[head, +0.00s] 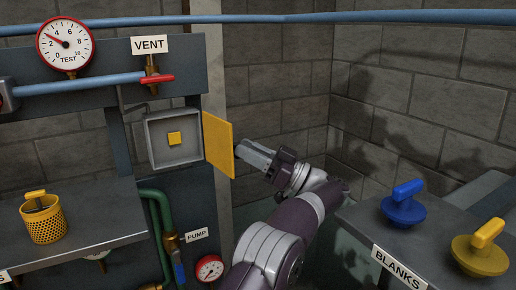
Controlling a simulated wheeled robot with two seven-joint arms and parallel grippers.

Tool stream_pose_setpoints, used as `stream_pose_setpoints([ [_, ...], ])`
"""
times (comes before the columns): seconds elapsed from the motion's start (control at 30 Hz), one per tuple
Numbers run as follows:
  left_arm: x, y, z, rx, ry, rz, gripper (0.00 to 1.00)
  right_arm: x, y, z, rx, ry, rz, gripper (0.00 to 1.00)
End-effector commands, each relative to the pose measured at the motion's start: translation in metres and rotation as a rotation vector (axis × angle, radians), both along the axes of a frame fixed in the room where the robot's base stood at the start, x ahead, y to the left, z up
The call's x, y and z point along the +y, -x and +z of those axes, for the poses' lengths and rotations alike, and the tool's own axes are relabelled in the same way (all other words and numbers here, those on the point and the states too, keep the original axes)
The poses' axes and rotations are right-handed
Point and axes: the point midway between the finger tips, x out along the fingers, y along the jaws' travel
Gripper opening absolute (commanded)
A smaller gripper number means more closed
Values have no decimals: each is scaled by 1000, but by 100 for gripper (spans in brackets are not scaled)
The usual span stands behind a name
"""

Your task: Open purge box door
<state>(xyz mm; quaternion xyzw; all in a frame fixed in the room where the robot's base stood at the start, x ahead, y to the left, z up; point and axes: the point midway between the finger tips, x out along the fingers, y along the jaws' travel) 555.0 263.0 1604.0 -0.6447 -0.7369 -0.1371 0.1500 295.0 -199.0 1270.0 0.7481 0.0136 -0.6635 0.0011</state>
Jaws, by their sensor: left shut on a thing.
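My right gripper is not in view.
A VENT valve with a red handle (150,79) and a TEST gauge (65,45) sit above the box. A yellow basket (43,217) stands on the left shelf. Blue (404,205) and yellow (481,250) knobbed plugs sit on the BLANKS bench at right. Below are green pipes (159,222).

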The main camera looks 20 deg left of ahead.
Motion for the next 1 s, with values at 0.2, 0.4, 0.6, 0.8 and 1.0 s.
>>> stream_pose_setpoints([
  [0.2,6,1,-5,9,9,13,0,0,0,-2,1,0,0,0],
  [0.4,5,0,-6,10,8,10,59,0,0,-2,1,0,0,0],
  [0.6,5,-1,-5,9,6,5,59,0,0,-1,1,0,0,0],
  [0.8,4,-1,-3,8,5,4,59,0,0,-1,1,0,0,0],
  [1.0,4,-1,-3,7,5,3,59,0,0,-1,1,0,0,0],
])
